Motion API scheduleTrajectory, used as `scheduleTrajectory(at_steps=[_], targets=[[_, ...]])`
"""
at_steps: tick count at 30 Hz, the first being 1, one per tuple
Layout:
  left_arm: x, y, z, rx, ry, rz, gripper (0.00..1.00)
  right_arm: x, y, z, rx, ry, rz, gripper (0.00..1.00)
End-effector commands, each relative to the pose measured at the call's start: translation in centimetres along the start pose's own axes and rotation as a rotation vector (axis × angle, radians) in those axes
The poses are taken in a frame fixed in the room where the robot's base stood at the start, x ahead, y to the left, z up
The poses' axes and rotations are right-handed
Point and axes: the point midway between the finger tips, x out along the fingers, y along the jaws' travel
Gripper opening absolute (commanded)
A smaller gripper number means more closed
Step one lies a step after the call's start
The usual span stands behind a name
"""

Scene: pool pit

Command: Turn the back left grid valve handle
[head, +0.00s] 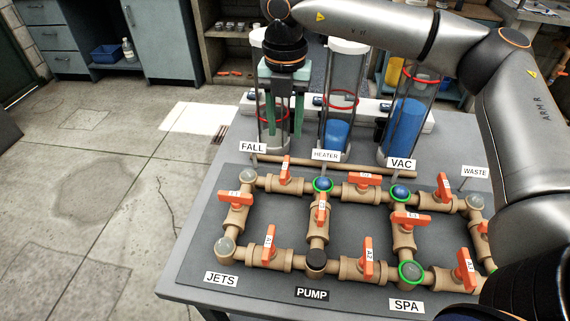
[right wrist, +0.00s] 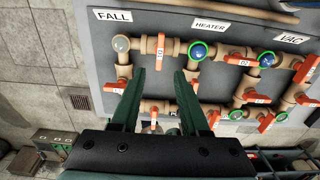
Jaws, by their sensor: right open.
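The back left grid valve handle (head: 285,172) is an orange lever on the tan pipe between the FALL and HEATER corners. In the head view it stands across the line of the pipe. It also shows in the right wrist view (right wrist: 160,46), just beyond the fingertips and between their lines. My right gripper (head: 284,130) has green fingers, is open and empty, and hangs above and behind this handle, apart from it. Its fingers also fill the middle of the right wrist view (right wrist: 161,72). My left gripper is not in view.
Clear cylinders (head: 343,95) stand behind the grid. Open floor (head: 90,170) lies to the left of the table (head: 207,170).

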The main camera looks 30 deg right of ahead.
Motion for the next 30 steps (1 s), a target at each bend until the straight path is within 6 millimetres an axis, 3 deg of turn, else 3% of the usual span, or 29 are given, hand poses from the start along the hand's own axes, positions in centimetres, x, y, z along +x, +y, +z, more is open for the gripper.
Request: scheduleTrajectory(at_steps=[9, 15, 28, 30], targets=[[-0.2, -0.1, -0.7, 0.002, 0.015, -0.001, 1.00, 6.6, -0.1, -0.1, 0.000, 0.003, -0.003, 0.45], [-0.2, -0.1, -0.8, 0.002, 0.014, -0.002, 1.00, 9.3, -0.1, -0.1, 0.001, 0.003, -0.002, 0.45], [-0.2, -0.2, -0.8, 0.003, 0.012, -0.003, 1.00, 10.3, 0.0, 0.0, 0.001, 0.001, 0.000, 0.45], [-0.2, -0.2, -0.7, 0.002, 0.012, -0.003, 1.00, 10.3, 0.0, 0.0, 0.001, 0.001, 0.000, 0.37]])
